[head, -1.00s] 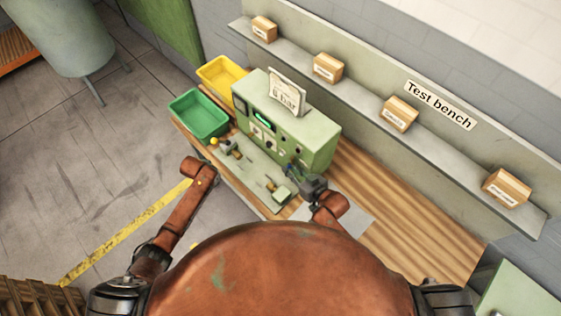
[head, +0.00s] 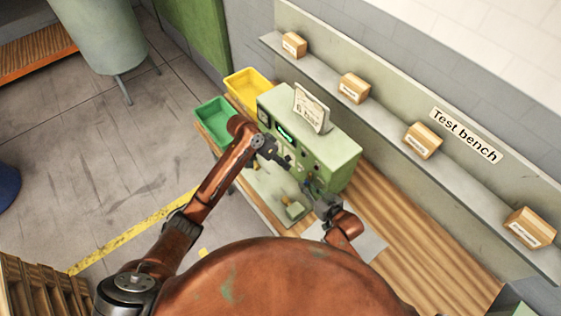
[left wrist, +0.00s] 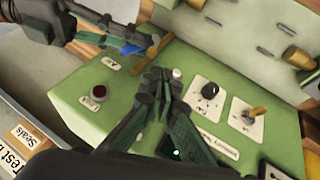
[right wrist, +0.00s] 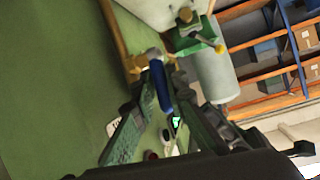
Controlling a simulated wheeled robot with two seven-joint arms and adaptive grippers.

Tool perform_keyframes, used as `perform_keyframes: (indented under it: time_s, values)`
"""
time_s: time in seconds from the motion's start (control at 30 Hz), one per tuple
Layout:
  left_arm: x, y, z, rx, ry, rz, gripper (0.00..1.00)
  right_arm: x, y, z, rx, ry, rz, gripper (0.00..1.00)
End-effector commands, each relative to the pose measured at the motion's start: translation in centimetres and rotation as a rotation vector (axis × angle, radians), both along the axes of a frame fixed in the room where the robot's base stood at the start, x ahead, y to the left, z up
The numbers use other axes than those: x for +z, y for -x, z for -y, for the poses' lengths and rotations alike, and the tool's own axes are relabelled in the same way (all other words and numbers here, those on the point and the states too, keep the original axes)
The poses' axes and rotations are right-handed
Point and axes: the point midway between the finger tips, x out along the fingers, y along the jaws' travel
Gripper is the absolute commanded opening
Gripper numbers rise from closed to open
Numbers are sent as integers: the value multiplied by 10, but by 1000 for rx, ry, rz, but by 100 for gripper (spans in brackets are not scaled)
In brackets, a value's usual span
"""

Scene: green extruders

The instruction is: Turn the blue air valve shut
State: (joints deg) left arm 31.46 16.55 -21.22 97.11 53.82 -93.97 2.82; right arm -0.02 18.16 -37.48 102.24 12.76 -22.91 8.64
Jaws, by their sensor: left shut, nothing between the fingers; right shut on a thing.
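The blue air valve handle (left wrist: 134,47) sits at a brass pipe (left wrist: 151,56) on the green test machine (head: 322,150). In the right wrist view the blue handle (right wrist: 162,87) stands between the fingers of my right gripper (right wrist: 160,92), which is shut on it. In the head view my right gripper (head: 326,205) is at the machine's near right end. My left gripper (head: 281,157) is shut and empty at the machine's front panel; its fingertips (left wrist: 160,78) are close to a small pale knob (left wrist: 177,73). I cannot tell whether they touch it.
The panel carries a red button (left wrist: 97,93), a black knob (left wrist: 208,90) and a toggle switch (left wrist: 252,114). Green (head: 212,112) and yellow (head: 240,80) bins stand left of the machine. The wooden bench top (head: 410,245) to the right is mostly clear.

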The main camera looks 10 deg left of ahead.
Motion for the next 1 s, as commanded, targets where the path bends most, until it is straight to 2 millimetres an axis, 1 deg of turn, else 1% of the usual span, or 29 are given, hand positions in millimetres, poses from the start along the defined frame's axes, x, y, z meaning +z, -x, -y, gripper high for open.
perform_keyframes:
  time_s: [0.03, 0.2, 0.23, 0.4, 0.5, 0.63, 0.9, 1.0]
  values:
    - [-10, 0, 6, 1, 1, -4, 0, -10, 3, 5, -5, 10, -21, 0]
    - [-39, -2, 24, 1, 0, -3, 0, -10, 3, 5, -5, 10, -21, 0]
    - [-41, 0, 29, 0, 2, -2, 0, -10, 3, 5, -5, 10, -21, 0]
    - [-47, 12, 46, 0, 1, 0, 0, -10, 3, 5, -5, 10, -21, 0]
    - [-49, 16, 51, 2, 0, 0, 0, -10, 3, 5, -5, 10, -21, 0]
    - [-50, 18, 55, 2, 0, 0, 0, -10, 3, 5, -5, 10, -21, 0]
    - [-50, 18, 55, 2, 0, 0, 0, -10, 3, 5, -5, 10, -21, 0]
    - [-52, 22, 59, 0, -1, 0, 0, -10, 3, 5, -5, 10, -21, 0]
